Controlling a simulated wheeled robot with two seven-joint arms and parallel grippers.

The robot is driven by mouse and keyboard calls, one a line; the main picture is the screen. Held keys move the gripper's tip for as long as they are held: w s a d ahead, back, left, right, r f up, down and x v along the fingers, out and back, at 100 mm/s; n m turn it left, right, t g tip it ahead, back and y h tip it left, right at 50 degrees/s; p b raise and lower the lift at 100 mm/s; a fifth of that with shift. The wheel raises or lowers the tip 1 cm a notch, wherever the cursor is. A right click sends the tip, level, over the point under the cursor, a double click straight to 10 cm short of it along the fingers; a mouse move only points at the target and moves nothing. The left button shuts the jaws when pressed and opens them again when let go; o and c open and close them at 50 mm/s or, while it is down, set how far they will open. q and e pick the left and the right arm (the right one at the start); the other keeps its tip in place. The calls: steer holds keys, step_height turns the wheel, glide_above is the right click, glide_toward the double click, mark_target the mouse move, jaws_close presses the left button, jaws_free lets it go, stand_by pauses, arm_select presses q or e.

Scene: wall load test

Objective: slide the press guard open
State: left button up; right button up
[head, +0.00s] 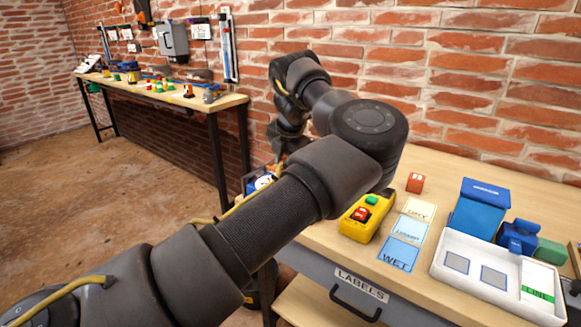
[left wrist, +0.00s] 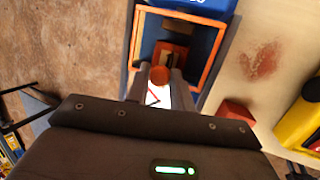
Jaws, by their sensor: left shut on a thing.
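The press shows in the left wrist view as a dark blue body (left wrist: 190,8) with an orange-edged frame (left wrist: 219,45), which I take to be the guard, around a dark opening. A round orange-red knob (left wrist: 158,74) stands at the near side of the frame. My left gripper (left wrist: 159,84) is shut on this knob, one finger on each side. A white patch with a red mark lies between the fingers. In the head view my left arm hides most of the press; a small blue part (head: 251,182) shows beside the forearm. My right gripper is in neither view.
A yellow box with red and green buttons (head: 367,216) stands right of my arm. Beside it are label cards (head: 400,254), a red block (head: 415,182) and a white tray (head: 452,277). A brick wall rises behind. Another bench (head: 170,97) stands at the back left.

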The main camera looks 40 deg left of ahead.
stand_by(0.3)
arm_select(q)
steer(key=shift+s+b, duration=0.65)
steer(key=shift+s, duration=0.7)
steer(key=shift+s+b, duration=0.5)
steer(key=shift+s, duration=2.35)
steer(key=o, duration=0.9)
steer(key=shift+c, duration=0.2)
steer(key=shift+d, duration=0.1)
